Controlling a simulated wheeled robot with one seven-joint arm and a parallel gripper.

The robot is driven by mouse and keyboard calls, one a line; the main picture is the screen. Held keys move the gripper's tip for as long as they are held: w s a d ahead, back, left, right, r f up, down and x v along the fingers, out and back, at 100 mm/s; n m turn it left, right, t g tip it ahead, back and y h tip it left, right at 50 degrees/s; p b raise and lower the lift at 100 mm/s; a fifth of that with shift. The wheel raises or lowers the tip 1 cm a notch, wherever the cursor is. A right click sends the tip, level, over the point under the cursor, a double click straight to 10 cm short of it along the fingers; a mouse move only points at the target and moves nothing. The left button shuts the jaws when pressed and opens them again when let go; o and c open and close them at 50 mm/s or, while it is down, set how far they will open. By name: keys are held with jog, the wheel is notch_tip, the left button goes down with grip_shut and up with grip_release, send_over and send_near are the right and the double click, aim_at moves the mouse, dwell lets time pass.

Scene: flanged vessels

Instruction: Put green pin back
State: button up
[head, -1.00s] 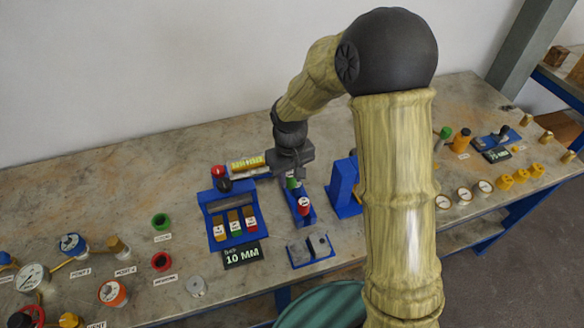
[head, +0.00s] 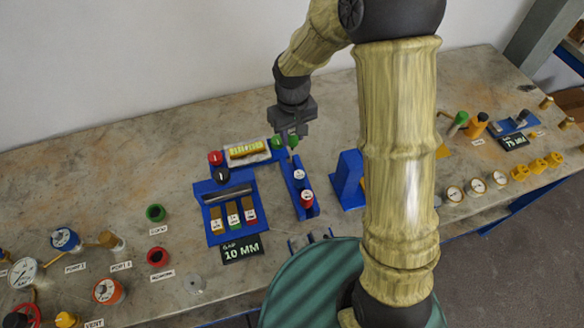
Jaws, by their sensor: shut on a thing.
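My gripper (head: 291,134) points down and is shut on the green pin (head: 293,142), of which only a small green part shows beneath the fingers. The pin is at the far end of the narrow blue rack (head: 292,168); I cannot tell whether it is seated in the rack or just above it. A pin with a white-marked top (head: 299,175) and a red pin with a white mark (head: 307,196) stand in the rack nearer to me.
A blue block (head: 348,180) stands to the right. My arm hides part of the bench.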

aim_at(292, 149)
notch_tip(292, 149, down, 6)
jog(key=shift+a, duration=0.1)
jog(key=shift+w+f, duration=0.1)
jog(key=shift+f, duration=0.05)
jog(key=shift+w+f, duration=0.1)
jog(key=shift+f, duration=0.25)
notch_tip(292, 149, down, 2)
jog(key=shift+f+p, duration=0.1)
jog(key=shift+p, duration=0.3)
jog(key=shift+f, duration=0.45)
jog(key=shift+s+a, duration=0.1)
jog(key=shift+s, duration=0.15)
jog(key=shift+f+b, duration=0.3)
jog(key=shift+f, duration=0.1)
